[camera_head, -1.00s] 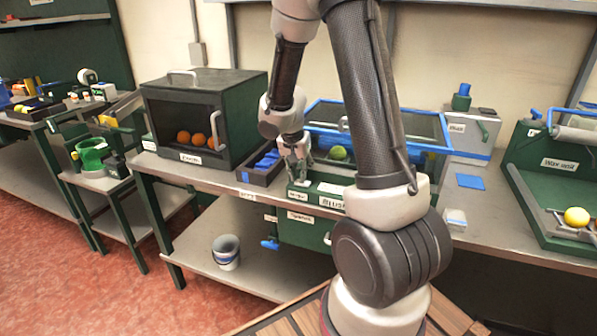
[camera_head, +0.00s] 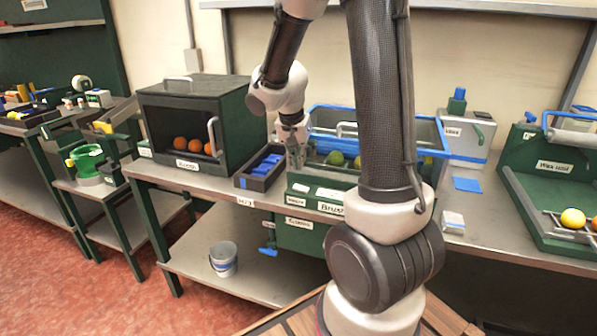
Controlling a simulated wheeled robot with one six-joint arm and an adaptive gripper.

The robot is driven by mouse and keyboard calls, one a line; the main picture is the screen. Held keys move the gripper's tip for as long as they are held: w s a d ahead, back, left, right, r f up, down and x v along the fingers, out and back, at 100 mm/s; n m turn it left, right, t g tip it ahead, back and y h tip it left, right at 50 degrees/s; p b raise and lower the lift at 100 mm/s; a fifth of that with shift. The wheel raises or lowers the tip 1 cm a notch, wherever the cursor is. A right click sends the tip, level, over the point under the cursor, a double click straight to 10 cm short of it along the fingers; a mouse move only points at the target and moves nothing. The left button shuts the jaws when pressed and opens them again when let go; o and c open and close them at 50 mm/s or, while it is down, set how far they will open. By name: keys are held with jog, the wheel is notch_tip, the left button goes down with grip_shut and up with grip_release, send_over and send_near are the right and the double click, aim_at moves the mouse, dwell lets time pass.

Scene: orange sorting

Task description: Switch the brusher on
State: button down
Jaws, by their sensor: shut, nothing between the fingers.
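The brusher is a green box (camera_head: 330,209) with a blue-rimmed clear bin (camera_head: 437,131) on top, on the metal bench. Its front carries a label reading "Brush", partly hidden by my arm. A small white part (camera_head: 300,188) sits on its left front, above another small label. A green fruit (camera_head: 335,158) and a yellowish one lie in the bin. My gripper (camera_head: 296,166) points down over the left end of the brusher, above the white part. It is shut and empty. I cannot tell whether it touches the brusher. My arm hides the brusher's right part.
A dark cabinet (camera_head: 232,125) with oranges stands left. A tray of blue pieces (camera_head: 245,181) lies close left of my gripper. Right are a wax container (camera_head: 467,136), a blue pad (camera_head: 467,184), a small white box (camera_head: 453,222) and the wax unit (camera_head: 551,190). A bucket (camera_head: 223,256) stands below.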

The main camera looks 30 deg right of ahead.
aim_at(298, 184)
jog(key=v, duration=0.2)
jog(key=shift+a+r, duration=0.15)
jog(key=shift+r, duration=0.15)
jog(key=shift+w+a+r+t+y, duration=0.1)
jog(key=shift+w+t+y, duration=0.05)
jog(key=shift+t+y, duration=0.25)
jog(key=x, duration=1)
